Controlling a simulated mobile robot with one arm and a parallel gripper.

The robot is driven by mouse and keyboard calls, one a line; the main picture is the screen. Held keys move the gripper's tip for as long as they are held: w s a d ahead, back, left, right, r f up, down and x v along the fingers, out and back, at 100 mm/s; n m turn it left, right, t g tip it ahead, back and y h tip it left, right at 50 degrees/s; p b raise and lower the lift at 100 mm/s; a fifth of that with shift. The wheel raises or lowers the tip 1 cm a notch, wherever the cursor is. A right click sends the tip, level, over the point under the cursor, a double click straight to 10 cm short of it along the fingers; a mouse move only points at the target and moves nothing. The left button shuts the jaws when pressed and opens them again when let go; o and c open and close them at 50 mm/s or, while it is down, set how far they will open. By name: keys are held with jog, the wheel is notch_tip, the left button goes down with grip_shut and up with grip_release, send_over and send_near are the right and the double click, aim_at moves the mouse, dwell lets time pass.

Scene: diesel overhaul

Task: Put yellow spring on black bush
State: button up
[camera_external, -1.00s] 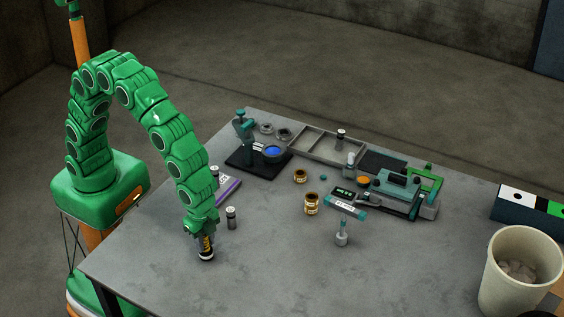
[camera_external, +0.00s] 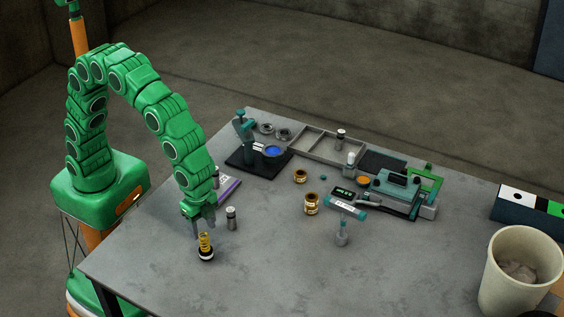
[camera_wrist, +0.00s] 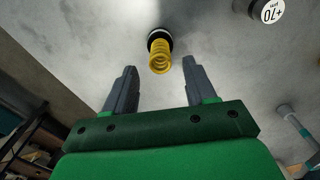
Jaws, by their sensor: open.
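The yellow spring (camera_external: 206,242) stands upright on the black bush (camera_external: 206,256), which has a white band and rests on the table near its front left. In the wrist view the yellow spring (camera_wrist: 159,58) is seen beyond the fingertips, with the dark bush (camera_wrist: 157,35) at its far end. My gripper (camera_external: 203,230) is open and empty, just above and to the left of the spring in the outside view. In the wrist view my gripper (camera_wrist: 158,72) shows its two grey fingers spread apart, with nothing between them.
A grey-and-black cylinder (camera_external: 231,218) stands close by on the right, with a purple bar (camera_external: 228,189) behind it. The front middle of the table is clear.

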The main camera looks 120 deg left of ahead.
aim_at(203, 232)
notch_tip(203, 232, up, 5)
jog(key=shift+r, duration=0.1)
jog(key=shift+s+r, duration=0.1)
jog(key=shift+r, duration=0.35)
jog(key=s+a+n, duration=0.1)
jog(key=s+a, duration=0.2)
jog(key=s, duration=1)
jog(key=s+a+r+n+g, duration=0.1)
jog(key=s+a, duration=0.2)
jog(key=s, duration=1)
jog(key=s+a+r+n, duration=0.1)
jog(key=s+a, duration=0.3)
jog(key=s, duration=0.9)
jog(key=shift+s+r+g, duration=0.25)
jog(key=shift+s+g, duration=0.15)
